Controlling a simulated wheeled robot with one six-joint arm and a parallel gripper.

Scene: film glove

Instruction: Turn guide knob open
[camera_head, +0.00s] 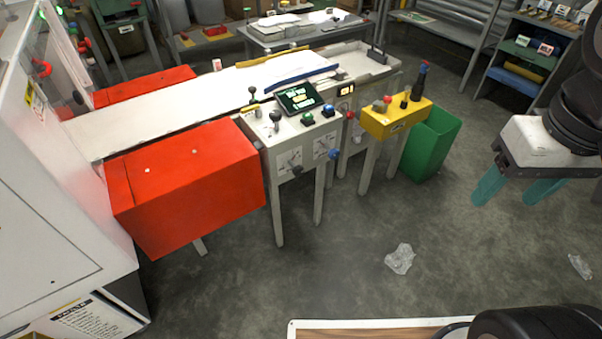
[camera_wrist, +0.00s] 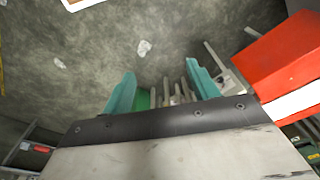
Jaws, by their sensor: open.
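The control panel (camera_head: 294,143) stands at the front of the conveyor machine. On its front face are two dial plates with a dark knob (camera_head: 297,169) and a blue knob (camera_head: 333,154). On its top are a black lever knob (camera_head: 275,117), coloured buttons and a small screen. I cannot tell which of these is the guide knob. My gripper (camera_head: 508,198) hangs at the right with its teal fingers apart and empty, well away from the panel. In the wrist view, my gripper (camera_wrist: 160,70) is also open, with the machine's legs small beyond the fingers.
A yellow control box (camera_head: 396,119) and a green bin (camera_head: 431,146) stand between the panel and my gripper. A red guard box (camera_head: 190,185) is left of the panel. Crumpled film (camera_head: 399,259) lies on the floor. The floor in front of the panel is mostly clear.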

